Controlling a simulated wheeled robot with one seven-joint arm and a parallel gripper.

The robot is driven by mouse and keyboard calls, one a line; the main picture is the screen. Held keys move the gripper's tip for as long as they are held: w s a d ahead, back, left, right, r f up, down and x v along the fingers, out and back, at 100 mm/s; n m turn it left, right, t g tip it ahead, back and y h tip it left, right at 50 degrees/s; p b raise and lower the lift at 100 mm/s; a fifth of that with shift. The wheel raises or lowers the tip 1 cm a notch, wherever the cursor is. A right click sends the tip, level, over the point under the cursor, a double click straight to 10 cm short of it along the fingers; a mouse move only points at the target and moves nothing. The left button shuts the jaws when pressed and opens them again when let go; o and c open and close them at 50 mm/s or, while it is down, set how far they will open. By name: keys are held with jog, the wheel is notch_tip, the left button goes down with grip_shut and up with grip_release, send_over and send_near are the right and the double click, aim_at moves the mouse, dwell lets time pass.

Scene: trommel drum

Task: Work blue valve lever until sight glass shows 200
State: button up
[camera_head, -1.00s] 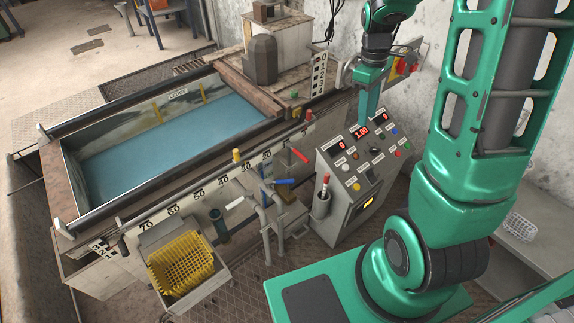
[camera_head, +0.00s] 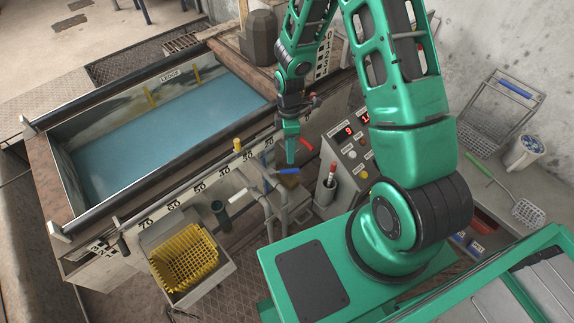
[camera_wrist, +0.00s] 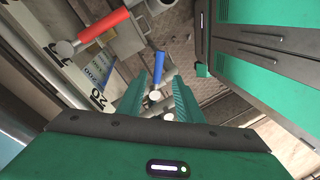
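The blue valve lever (camera_head: 289,171) sticks out from the pipework at the front of the water tank. My gripper (camera_head: 291,157) points down just above it, hiding part of its surroundings. In the wrist view the blue lever (camera_wrist: 157,68) lies in line with the gap between my fingers (camera_wrist: 159,88). The fingers are apart, with a gap on each side of the lever; whether they touch it cannot be told. A numbered strip (camera_wrist: 92,68) shows at left in the wrist view, possibly the sight glass scale, but no level is readable.
A red lever (camera_head: 306,144) is close to the right, also large in the wrist view (camera_wrist: 103,28). A white lever (camera_head: 238,195) is to the left. The control panel (camera_head: 350,152) stands at right, partly hidden by my arm. A yellow basket (camera_head: 186,259) sits in front.

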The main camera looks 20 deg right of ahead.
aim_at(290, 170)
jog(key=f, duration=0.3)
jog(key=s+f, duration=0.1)
jog(key=f, duration=0.3)
jog(key=shift+s, duration=0.2)
grip_shut()
jog(key=shift+a, duration=0.65)
jog(key=shift+d, duration=0.4)
